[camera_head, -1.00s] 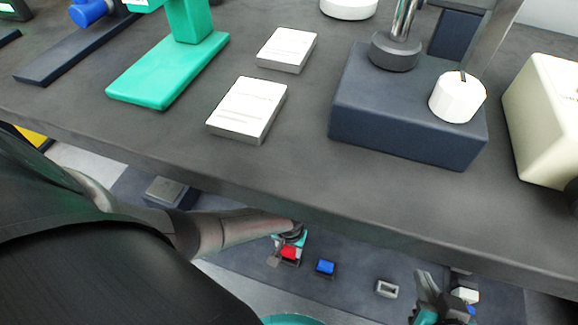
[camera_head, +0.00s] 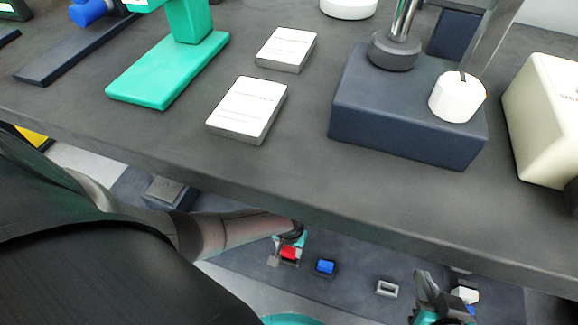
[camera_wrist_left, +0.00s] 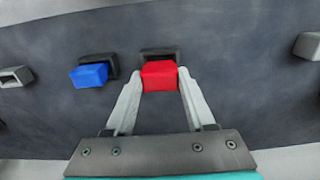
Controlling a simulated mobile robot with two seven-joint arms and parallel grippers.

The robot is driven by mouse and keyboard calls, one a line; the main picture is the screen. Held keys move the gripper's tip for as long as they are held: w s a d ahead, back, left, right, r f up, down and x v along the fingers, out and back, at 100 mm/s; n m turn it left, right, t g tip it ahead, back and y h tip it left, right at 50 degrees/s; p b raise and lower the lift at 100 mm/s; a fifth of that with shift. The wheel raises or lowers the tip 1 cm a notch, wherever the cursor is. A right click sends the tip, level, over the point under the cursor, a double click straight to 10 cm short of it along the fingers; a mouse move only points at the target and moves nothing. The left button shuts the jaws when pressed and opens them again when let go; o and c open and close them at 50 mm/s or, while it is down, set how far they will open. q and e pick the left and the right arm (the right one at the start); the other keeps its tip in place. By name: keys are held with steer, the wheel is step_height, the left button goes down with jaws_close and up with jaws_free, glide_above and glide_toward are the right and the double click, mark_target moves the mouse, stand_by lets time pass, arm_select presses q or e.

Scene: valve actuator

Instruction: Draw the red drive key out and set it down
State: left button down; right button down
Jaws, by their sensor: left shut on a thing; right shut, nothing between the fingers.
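The red drive key (camera_head: 289,254) is a small red block in front of the dark grey panel (camera_head: 345,285) below the worktop. It also shows in the left wrist view (camera_wrist_left: 159,76), overlapping a dark socket (camera_wrist_left: 161,53) on the panel. I cannot tell whether its hidden end is still inside that socket. My left gripper (camera_wrist_left: 159,84) is shut on the red key, with one finger on each side; in the head view the left gripper (camera_head: 288,244) is partly hidden by its own wrist. My right gripper (camera_head: 423,283) is shut and empty, low at the right.
A blue key (camera_wrist_left: 89,75) sits at its dark socket left of the red one. An empty light-rimmed slot (camera_head: 387,288) is further right. A grey worktop (camera_head: 300,170) overhangs the panel and carries a dark block (camera_head: 400,130) and two white cards (camera_head: 248,108).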

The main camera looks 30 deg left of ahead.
mark_target(289, 250)
arm_select(q)
steer(key=shift+f+b, duration=1.05)
steer(key=shift+f, duration=0.35)
steer(key=shift+c, duration=0.9)
jaws_free()
steer(key=shift+r, duration=0.1)
step_height(289, 250, up, 12)
steer(key=p, duration=0.9)
steer(key=shift+p, duration=0.4)
